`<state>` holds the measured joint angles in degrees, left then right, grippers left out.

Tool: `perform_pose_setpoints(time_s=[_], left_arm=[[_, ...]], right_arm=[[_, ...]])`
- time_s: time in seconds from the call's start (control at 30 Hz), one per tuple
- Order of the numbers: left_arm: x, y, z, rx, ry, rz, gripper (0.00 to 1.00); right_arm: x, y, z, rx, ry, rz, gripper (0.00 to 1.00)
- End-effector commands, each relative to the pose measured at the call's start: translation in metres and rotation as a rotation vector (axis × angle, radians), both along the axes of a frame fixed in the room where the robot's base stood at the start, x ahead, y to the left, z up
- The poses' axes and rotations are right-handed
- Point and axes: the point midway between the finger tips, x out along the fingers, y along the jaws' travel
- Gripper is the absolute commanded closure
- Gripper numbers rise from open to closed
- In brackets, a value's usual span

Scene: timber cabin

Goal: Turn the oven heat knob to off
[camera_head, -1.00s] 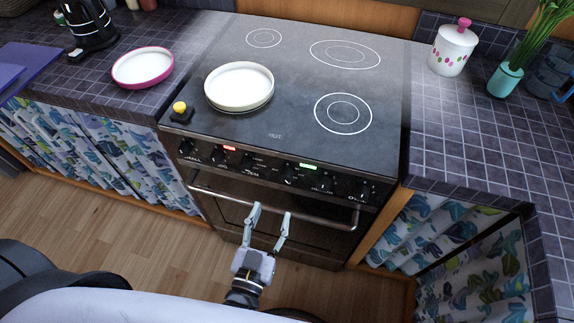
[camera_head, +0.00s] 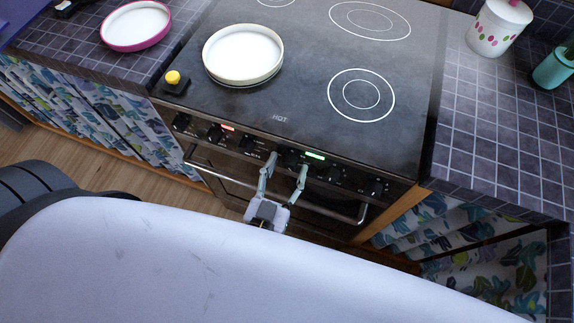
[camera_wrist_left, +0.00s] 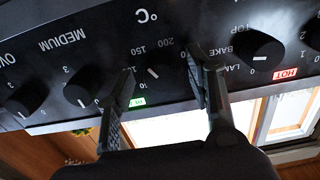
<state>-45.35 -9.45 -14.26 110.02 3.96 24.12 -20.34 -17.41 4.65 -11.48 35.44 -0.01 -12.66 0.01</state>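The oven heat knob (camera_wrist_left: 157,74) is a round black dial marked in °C, with 150 and 200 legible. The left wrist view shows it upside down, its white pointer line away from the °C mark. In the head view the knob (camera_head: 291,158) sits mid-panel on the black oven front. My left gripper (camera_head: 287,163) is open at the panel, one finger on either side of this knob. In the left wrist view the gripper (camera_wrist_left: 160,62) has a gap between its fingers and the knob; contact cannot be told. My right gripper is not in view.
Other knobs flank it, including the medium knob (camera_wrist_left: 82,88) and the bake/lamp knob (camera_wrist_left: 260,48). The oven handle bar (camera_head: 330,211) runs below the panel. A white pan (camera_head: 243,52) and a yellow-topped object (camera_head: 173,79) stand on the hob (camera_head: 300,60).

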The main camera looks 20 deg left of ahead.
Motion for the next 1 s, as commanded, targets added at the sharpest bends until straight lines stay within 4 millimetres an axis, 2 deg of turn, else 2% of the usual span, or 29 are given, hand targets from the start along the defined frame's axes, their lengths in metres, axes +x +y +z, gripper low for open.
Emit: perform_pose_setpoints(time_s=[0.07, 0.7, 1.0], left_arm=[[0.0001, 0.0, 0.0001, 0.0, 0.0, 0.0, 0.55], [0.0002, 0.0005, 0.0001, 0.0, -0.001, 0.001, 0.98], [0.0004, 0.0006, 0.0013, -0.031, 0.0, 0.001, 0.99]], right_arm=[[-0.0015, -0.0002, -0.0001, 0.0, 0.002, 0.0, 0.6], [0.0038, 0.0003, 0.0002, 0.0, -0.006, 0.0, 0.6], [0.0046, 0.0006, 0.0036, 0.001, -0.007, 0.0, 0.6]])
